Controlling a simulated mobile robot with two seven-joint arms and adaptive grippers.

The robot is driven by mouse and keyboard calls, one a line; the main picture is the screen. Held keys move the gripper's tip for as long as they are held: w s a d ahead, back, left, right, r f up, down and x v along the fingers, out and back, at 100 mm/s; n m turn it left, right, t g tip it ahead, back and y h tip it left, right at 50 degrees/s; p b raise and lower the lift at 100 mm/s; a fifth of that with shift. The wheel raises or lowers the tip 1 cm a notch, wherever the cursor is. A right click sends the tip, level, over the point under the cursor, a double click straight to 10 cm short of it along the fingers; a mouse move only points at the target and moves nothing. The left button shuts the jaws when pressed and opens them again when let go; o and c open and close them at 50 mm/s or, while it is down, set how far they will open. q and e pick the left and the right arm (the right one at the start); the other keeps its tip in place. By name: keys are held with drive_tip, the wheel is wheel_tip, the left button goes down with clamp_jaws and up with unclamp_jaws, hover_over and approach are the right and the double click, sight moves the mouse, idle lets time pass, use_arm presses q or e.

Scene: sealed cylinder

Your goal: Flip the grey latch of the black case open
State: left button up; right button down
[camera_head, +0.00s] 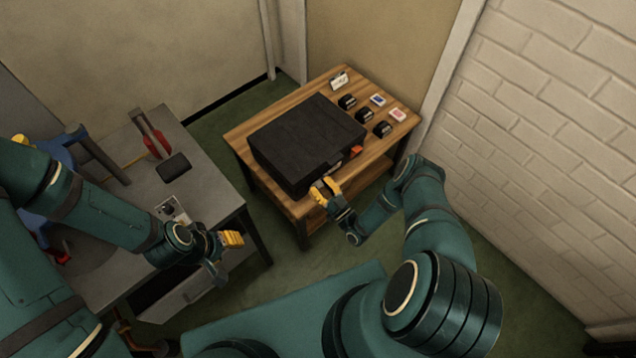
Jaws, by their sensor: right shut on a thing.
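The black case (308,136) lies closed on the wooden table (243,131). My right gripper (325,189) has its yellow fingertips at the lower front edge of the case, left of an orange part (356,152) on that front. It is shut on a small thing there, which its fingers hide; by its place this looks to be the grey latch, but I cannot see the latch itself.
Several small black items (365,115) and small cards (397,115) lie behind and right of the case. The grey workbench (206,180) on the left carries a red-handled tool (152,140) and a dark pad (173,167). A brick wall (540,130) bounds the right.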

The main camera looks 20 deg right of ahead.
drive_tip(key=shift+s+d+f+t+y, duration=0.1)
drive_tip(key=shift+s+f+t+y, duration=0.2)
drive_tip(key=shift+t, duration=0.55)
drive_tip(key=shift+s+d+f+t+y, duration=0.1)
drive_tip(key=shift+s+f+t+y, duration=0.15)
drive_tip(key=shift+t, duration=0.6)
drive_tip(key=shift+w, duration=0.1)
drive_tip(key=shift+r, duration=0.1)
drive_tip(key=c, duration=0.6)
unclamp_jaws()
drive_tip(key=shift+r, duration=4.95)
